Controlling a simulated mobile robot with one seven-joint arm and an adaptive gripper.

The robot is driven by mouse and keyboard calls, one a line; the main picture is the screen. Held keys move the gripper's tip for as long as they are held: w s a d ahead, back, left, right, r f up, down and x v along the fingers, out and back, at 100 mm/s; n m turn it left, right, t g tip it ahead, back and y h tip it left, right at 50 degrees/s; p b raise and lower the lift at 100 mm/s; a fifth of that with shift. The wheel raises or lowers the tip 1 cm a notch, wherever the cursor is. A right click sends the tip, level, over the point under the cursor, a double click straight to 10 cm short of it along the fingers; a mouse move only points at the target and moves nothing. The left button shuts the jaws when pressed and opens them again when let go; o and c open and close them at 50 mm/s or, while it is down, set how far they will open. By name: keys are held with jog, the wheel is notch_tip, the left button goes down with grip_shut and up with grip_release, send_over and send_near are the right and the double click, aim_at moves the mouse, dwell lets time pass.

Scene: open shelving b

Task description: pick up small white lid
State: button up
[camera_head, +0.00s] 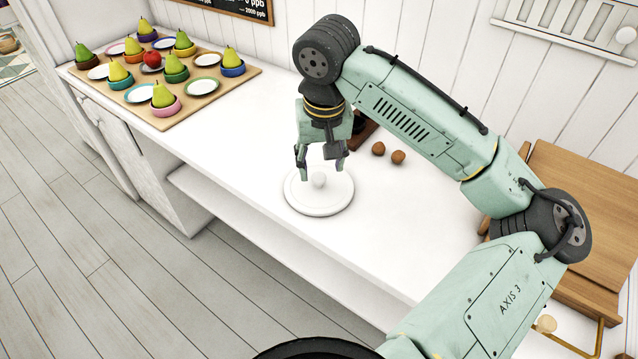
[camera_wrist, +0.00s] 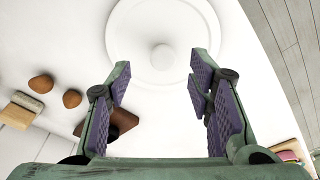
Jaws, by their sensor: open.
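The small white lid (camera_head: 318,194) is a round disc with a raised rim and a ball knob in its middle. It lies flat on the white counter (camera_head: 252,150). In the wrist view the lid (camera_wrist: 125,30) is at the top, with its knob (camera_wrist: 163,57) just beyond the gap between the fingers. My gripper (camera_head: 321,172) points down above the lid, with its fingers open and nothing between them. In the wrist view my gripper's fingers (camera_wrist: 160,85) stand wide apart. The knob appears apart from both fingers.
A wooden board (camera_head: 200,87) with pears, an apple, bowls and plates lies at the left. Two brown round things (camera_head: 388,153) lie behind the lid. A dark brown block (camera_head: 366,130) is partly hidden behind my gripper. A wooden piece (camera_head: 580,190) stands at the right. The counter's front edge is near the lid.

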aim_at(319, 177)
jog(key=f, duration=0.4)
jog(key=shift+w+a+f+p, duration=0.15)
jog(key=shift+w+a+p, duration=0.05)
jog(key=shift+p, duration=0.2)
jog(key=shift+c, duration=0.3)
grip_shut()
